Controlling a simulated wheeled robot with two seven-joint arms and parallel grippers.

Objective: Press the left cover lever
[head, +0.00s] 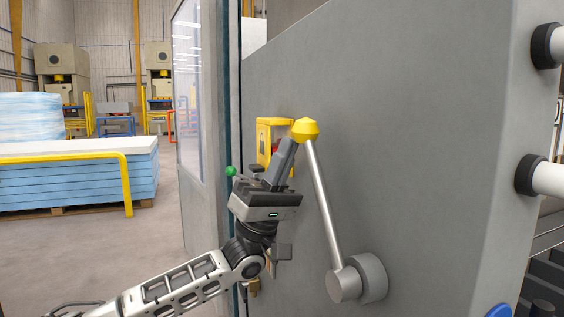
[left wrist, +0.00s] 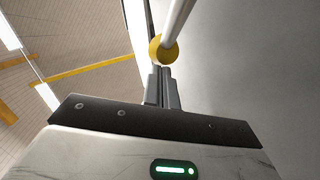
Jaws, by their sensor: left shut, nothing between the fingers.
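The cover lever (head: 322,203) is a silver rod with a faceted yellow knob (head: 306,129) at its upper end. It rises from a round grey hub (head: 358,279) on the grey machine panel and leans a little left. My left gripper (head: 287,150) is shut and empty, its fingertips at the lower left of the knob. In the left wrist view the yellow knob (left wrist: 163,50) is just beyond the closed fingertips (left wrist: 162,78), with the rod running up from it. I cannot tell whether the fingertips touch the knob. My right gripper is not in view.
A yellow box (head: 268,135) on the panel is partly hidden behind my gripper. A green ball knob (head: 230,171) shows just left of my gripper. A glazed door (head: 188,90) stands left of the panel. Stacked blue sheets (head: 75,180) behind a yellow rail (head: 124,165) stand farther left.

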